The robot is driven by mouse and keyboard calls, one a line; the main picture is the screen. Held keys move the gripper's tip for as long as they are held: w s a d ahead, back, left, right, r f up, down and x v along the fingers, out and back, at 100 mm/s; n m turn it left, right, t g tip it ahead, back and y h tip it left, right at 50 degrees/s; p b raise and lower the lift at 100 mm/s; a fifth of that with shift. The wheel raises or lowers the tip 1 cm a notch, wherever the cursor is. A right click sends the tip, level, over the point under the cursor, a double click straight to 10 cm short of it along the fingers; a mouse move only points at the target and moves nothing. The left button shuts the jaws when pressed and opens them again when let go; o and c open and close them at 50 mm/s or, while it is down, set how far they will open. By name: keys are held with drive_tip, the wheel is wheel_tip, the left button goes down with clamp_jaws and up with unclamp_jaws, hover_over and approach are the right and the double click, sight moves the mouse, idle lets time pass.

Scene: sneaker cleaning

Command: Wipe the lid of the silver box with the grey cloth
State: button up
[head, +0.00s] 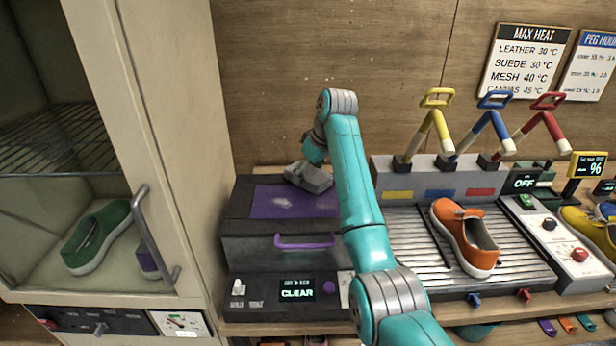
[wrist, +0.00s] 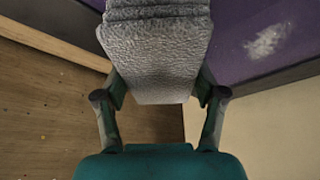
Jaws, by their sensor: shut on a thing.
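My gripper (head: 314,160) is shut on the grey cloth (head: 308,178), a folded, rough-textured pad. In the wrist view the cloth (wrist: 155,55) sits between the fingers of my gripper (wrist: 160,92). The cloth is over the back part of the box lid (head: 255,203); I cannot tell whether it touches. The box (head: 255,248) looks dark grey rather than silver, with a purple panel on its lid and a purple handle. A whitish smudge (head: 283,202) shows on the panel, and a pale smudge (wrist: 268,41) also shows beside the cloth in the wrist view.
A ribbed rack with an orange shoe (head: 465,238) and several coloured levers is at right. A control panel reading CLEAR (head: 297,292) is below the box front. A wooden wall is behind.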

drive_tip(key=shift+w+f, duration=0.15)
drive_tip(key=shift+w, duration=0.35)
drive_tip(key=shift+r, duration=3.05)
drive_tip(key=shift+r, duration=1.5)
drive_tip(key=shift+w+d, duration=0.1)
drive_tip(key=shift+d, duration=0.05)
